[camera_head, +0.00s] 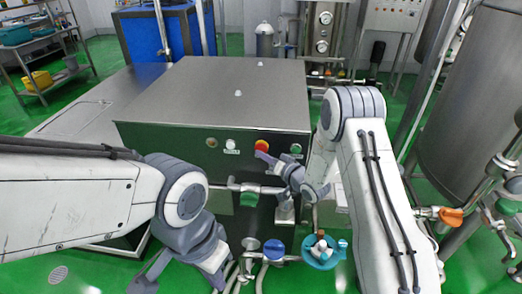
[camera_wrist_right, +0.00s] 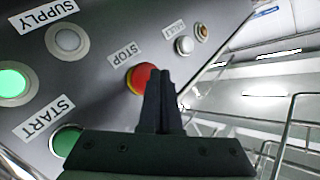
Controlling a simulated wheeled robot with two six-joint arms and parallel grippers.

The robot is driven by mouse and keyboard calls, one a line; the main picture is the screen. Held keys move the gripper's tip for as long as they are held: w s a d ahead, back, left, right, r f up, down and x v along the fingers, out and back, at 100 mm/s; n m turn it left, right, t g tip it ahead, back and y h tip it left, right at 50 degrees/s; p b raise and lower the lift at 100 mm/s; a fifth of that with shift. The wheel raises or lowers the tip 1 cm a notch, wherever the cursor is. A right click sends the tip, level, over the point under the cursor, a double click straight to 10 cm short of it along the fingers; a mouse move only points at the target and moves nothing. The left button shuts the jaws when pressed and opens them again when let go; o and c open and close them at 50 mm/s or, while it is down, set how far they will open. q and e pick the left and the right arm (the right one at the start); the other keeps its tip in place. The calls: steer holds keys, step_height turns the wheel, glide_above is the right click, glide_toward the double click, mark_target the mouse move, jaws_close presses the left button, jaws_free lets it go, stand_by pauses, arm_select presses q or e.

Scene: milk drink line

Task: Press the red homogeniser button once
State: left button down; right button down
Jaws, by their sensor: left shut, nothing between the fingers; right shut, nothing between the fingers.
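The red button (camera_head: 261,145) with a yellow ring sits on the front panel of the steel homogeniser (camera_head: 212,88). In the right wrist view the red button (camera_wrist_right: 141,77) is beside a STOP label. My right gripper (camera_head: 262,158) is shut and empty, its tips just below the button in the head view. In the wrist view the closed fingertips (camera_wrist_right: 160,73) overlap the button's right edge; I cannot tell whether they touch it. My left gripper (camera_head: 182,277) is shut and empty, low at the left, away from the panel.
Near the red button are a green START button (camera_wrist_right: 66,142), a lit green lamp (camera_wrist_right: 12,82), a SUPPLY lamp (camera_wrist_right: 67,40) and a FAULT lamp (camera_wrist_right: 184,45). Pipes with a blue-capped valve (camera_head: 274,250) and a teal bowl (camera_head: 322,256) stand below. A tank (camera_head: 470,110) is at right.

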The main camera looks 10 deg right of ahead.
steer(key=shift+w, duration=0.2)
steer(key=shift+w+d, duration=0.15)
steer(key=shift+w, duration=0.3)
stand_by(0.6)
stand_by(0.3)
steer(key=shift+s+a, duration=0.2)
steer(key=shift+s, duration=0.65)
steer(key=s, duration=0.2)
steer(key=s+a, duration=0.1)
steer(key=s, duration=0.2)
stand_by(0.7)
